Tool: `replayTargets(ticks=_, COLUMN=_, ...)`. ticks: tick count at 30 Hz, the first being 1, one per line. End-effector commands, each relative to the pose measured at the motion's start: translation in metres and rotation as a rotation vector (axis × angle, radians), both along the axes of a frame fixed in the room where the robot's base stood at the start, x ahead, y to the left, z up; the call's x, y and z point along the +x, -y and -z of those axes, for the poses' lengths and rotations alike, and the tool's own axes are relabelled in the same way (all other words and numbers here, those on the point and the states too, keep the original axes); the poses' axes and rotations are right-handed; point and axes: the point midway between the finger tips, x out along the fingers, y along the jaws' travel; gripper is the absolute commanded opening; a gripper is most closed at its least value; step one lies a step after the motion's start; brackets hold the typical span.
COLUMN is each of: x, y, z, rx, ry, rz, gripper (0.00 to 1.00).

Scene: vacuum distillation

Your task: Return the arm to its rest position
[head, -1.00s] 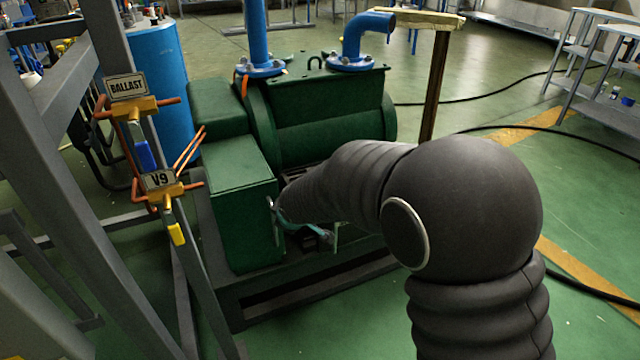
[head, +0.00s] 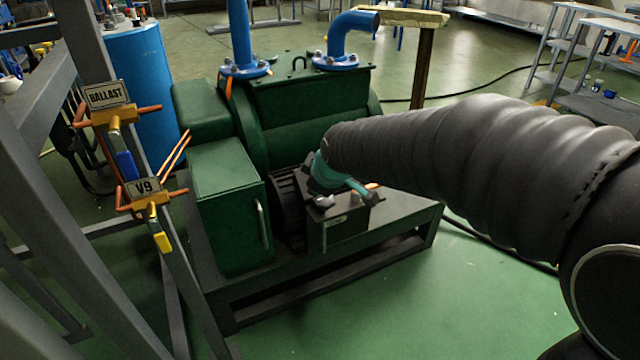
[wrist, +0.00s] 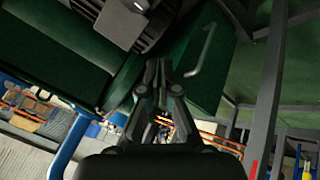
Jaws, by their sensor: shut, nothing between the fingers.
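My arm (head: 480,150) reaches in from the right in the head view, and its far end is over the motor beside the green pump (head: 312,115). My gripper (wrist: 158,68) shows in the wrist view with its fingers together and nothing between them. In the head view the arm's end and the dark motor parts overlap, so the fingers cannot be made out clearly. In the wrist view the gripper appears in front of the green housing (wrist: 62,55) and the green box with a metal handle (wrist: 203,50); contact cannot be judged.
A grey frame on the left carries the BALLAST valve (head: 122,115) and V9 valve (head: 152,200). Blue pipes (head: 240,35) rise from the pump. A wooden post (head: 423,65) stands behind my arm. Green floor (head: 480,300) is open at the front right.

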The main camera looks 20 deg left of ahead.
Motion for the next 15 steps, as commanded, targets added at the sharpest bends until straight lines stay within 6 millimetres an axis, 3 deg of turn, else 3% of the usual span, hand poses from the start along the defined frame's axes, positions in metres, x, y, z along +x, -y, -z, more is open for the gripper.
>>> replayTargets(ticks=11, x=-0.002, y=0.004, z=-0.001, rx=0.019, ry=-0.045, rz=0.059, gripper=0.0)
replayTargets(ticks=15, x=-0.017, y=0.018, z=0.018, rx=0.01, ry=-0.159, rz=0.169, gripper=0.0)
